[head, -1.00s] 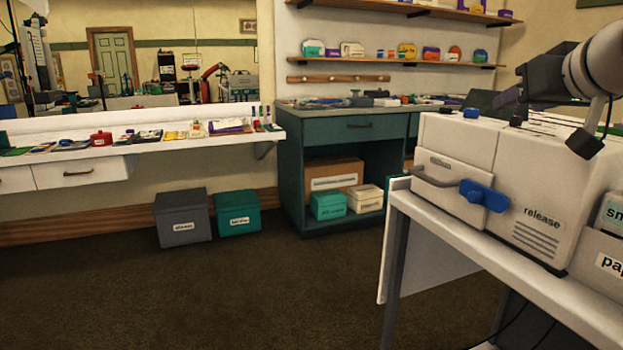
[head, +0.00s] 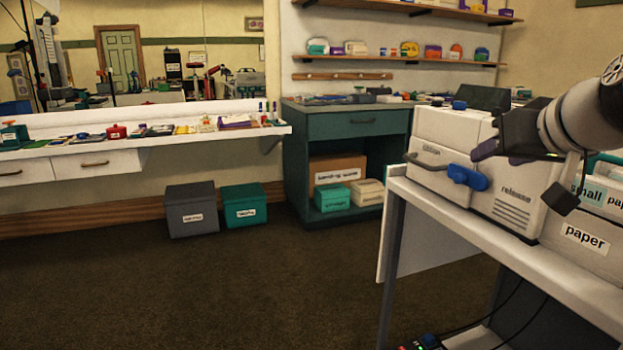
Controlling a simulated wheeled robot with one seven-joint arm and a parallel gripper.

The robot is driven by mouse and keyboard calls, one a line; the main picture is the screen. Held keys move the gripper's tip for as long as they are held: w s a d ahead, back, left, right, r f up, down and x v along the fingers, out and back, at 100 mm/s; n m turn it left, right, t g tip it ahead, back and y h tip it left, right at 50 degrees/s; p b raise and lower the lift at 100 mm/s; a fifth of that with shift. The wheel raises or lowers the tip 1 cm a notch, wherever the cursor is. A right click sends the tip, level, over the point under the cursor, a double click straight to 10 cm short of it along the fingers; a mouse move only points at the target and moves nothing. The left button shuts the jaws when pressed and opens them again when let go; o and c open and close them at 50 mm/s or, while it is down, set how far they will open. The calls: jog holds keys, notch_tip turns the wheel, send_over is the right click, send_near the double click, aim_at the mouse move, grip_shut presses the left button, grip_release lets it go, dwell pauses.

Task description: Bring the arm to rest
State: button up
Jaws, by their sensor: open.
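My gripper (head: 487,150) is at the right of the head view, at the end of my pale arm, which comes in from the right edge. Its dark jaws point left and are open. No held object shows between them. It overlaps the front of the white machine (head: 440,133) marked "release" in the picture; I cannot tell whether they touch. The machine has a blue lever (head: 467,177) on its front, just below the gripper.
The machine stands on a white table (head: 590,285), beside a bin labelled "paper" (head: 585,238). A teal cabinet (head: 345,125) and a white wall counter (head: 130,150) stand behind. Grey (head: 190,210) and teal (head: 244,205) boxes sit on the floor. The carpet (head: 230,290) in front is open.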

jog(key=s+a+f+g, duration=0.2)
jog(key=s+a+f, duration=0.2)
jog(key=f, duration=0.6)
jog(key=s+a+f+g, duration=0.2)
jog(key=s+a+f, duration=0.2)
jog(key=f, duration=0.6)
jog(key=s+a+f+g, duration=0.2)
jog(key=s+a+f, duration=0.2)
jog(key=s+f, duration=0.4)
notch_tip(320, 180, down, 2)
jog(key=shift+a+f+n+h, duration=0.15)
jog(key=shift+f+n+h, duration=0.05)
jog(key=shift+n+h, duration=0.1)
